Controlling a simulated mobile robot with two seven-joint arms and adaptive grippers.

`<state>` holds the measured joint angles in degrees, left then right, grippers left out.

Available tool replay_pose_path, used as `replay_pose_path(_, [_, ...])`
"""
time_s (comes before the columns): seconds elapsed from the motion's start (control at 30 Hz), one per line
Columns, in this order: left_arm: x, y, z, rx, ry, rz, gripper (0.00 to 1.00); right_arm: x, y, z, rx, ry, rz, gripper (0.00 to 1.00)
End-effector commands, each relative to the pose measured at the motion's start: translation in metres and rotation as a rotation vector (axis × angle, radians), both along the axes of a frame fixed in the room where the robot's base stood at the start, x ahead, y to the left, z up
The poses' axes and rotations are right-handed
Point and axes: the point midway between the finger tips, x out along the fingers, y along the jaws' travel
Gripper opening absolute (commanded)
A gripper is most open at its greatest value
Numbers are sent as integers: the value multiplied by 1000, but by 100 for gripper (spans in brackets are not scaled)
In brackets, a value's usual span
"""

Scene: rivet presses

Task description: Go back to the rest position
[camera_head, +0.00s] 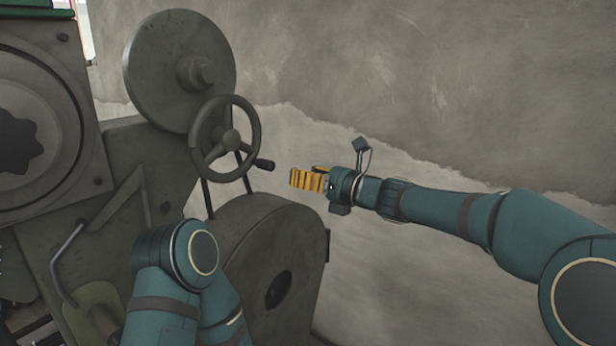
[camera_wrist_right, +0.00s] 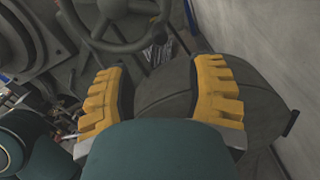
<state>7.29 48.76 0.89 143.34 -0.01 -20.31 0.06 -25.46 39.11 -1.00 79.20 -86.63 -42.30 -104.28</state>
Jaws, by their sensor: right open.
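My right gripper (camera_head: 308,179) has yellow fingers and reaches in from the right, in front of the grey wall. In the right wrist view the right gripper (camera_wrist_right: 160,95) shows its two yellow fingers wide apart with nothing between them. Its fingertips point toward the handwheel (camera_head: 228,138) of the press, and a gap shows between them and the wheel's handle (camera_head: 265,164). My left arm shows at the lower left as teal links; its gripper is not in view. The handwheel also shows at the top of the right wrist view (camera_wrist_right: 120,22).
The dark rivet press (camera_head: 262,245) fills the left half, with a large round disc (camera_head: 160,75) above the wheel. A bent metal lever (camera_head: 70,262) stands at the lower left. The concrete wall (camera_head: 430,80) lies behind my right arm.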

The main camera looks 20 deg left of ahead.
Motion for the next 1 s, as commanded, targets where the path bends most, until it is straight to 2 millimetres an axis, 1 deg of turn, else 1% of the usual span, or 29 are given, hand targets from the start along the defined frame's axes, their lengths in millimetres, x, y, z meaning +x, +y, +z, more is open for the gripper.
replay_pose_path(0.27, [0, 0, 0, 0, 0, 0, 74, 1, -1, -2, 2, 13, -4, 55])
replay_pose_path(0.37, [0, 0, 0, 0, 0, 0, 74, 7, -8, -21, 32, 123, -31, 55])
replay_pose_path(0.47, [0, 0, 0, 0, 0, 0, 74, 17, -26, -63, 108, 374, -104, 55])
replay_pose_path(0.5, [0, 0, 0, 0, 0, 0, 74, 21, -36, -85, 154, 508, -145, 55])
replay_pose_path(0.57, [0, 0, 0, 0, 0, 0, 74, 25, -53, -122, 231, 726, -218, 55])
replay_pose_path(0.6, [0, 0, 0, 0, 0, 0, 74, 26, -65, -148, 287, 874, -271, 55])
replay_pose_path(0.67, [0, 0, 0, 0, 0, 0, 74, 24, -84, -185, 373, 1084, -354, 55])
replay_pose_path(0.7, [0, 0, 0, 0, 0, 0, 74, 21, -96, -209, 435, 1219, -413, 55])
replay_pose_path(0.77, [0, 0, 0, 0, 0, 0, 74, 14, -115, -246, 533, 1416, -505, 55])
replay_pose_path(0.8, [0, 0, 0, 0, 0, 0, 74, 6, -128, -270, 601, 1543, -571, 55])
replay_pose_path(0.87, [0, 0, 0, 0, 0, 0, 74, -7, -147, -304, 708, 1722, -672, 55])
replay_pose_path(0.9, [0, 0, 0, 0, 0, 0, 74, -18, -159, -326, 785, 1837, -745, 55])
replay_pose_path(0.97, [0, 0, 0, 0, 0, 0, 74, -38, -177, -358, 907, 2001, -860, 55])
replay_pose_path(1.0, [0, 0, 0, 0, 0, 0, 74, -53, -189, -378, 994, 2104, -938, 55])
